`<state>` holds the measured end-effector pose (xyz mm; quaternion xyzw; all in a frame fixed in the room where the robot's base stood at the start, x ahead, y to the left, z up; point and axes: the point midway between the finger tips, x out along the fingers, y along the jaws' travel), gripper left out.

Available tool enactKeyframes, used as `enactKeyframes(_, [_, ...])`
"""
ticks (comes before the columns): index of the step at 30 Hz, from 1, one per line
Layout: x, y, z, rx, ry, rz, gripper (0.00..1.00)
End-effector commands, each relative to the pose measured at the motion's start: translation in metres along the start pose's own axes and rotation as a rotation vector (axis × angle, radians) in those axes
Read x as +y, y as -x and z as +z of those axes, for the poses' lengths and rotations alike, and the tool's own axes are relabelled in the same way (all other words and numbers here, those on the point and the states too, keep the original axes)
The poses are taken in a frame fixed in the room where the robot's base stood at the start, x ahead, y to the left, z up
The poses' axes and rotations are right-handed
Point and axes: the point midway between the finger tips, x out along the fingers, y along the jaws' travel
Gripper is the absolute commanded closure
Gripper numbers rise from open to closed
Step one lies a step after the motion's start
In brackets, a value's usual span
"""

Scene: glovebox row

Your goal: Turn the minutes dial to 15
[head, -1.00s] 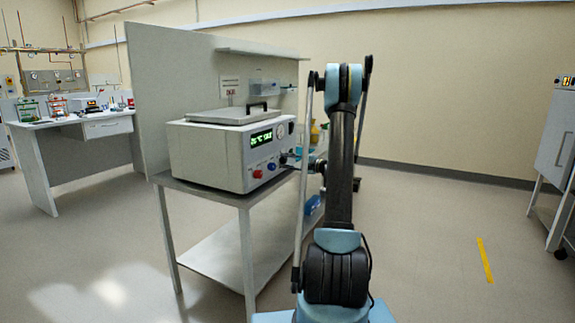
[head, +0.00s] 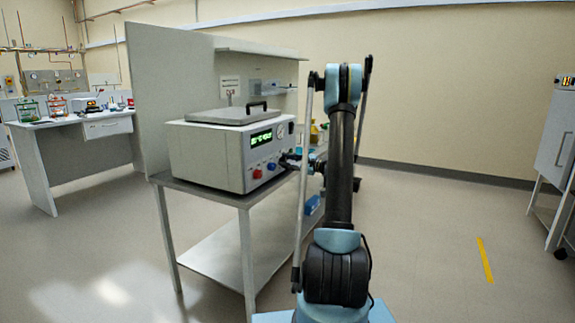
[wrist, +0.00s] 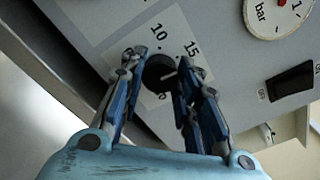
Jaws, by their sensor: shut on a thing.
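The minutes dial (wrist: 158,70) is a dark round knob on a light panel in the wrist view. The printed numbers 10 and 15 stand above it; other marks are partly hidden by my fingers. A short pale line shows at the knob's right side, but I cannot tell exactly which mark it meets. My gripper (wrist: 158,82) has one finger on each side of the dial and is shut on it. In the head view the dial is hidden by my gripper (head: 290,160), which is at the right end of the white instrument's front (head: 250,160).
The instrument stands on a grey table (head: 213,191) with a back panel. A green display (head: 261,138), red knob (head: 257,174) and blue knob (head: 272,166) show on its front. A pressure gauge (wrist: 278,12) and black switch (wrist: 291,81) are near the dial. Open floor lies right.

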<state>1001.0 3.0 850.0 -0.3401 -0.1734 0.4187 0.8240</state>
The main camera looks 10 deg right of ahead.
Motion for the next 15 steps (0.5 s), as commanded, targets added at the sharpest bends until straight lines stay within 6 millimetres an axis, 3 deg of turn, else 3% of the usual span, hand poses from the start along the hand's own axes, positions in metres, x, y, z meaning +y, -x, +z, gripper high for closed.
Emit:
enactKeyframes(6, [0.0032,0.0001,-0.0002,0.002,0.002,0.007,0.94])
enactKeyframes(7, [0.0033,0.0001,-0.0002,0.002,0.002,0.007,0.68])
enactKeyframes(9, [0.0033,0.0001,-0.0001,0.001,0.003,0.007,0.52])
enactKeyframes(15, [0.0021,0.0001,0.0003,0.0,0.002,0.004,0.49])
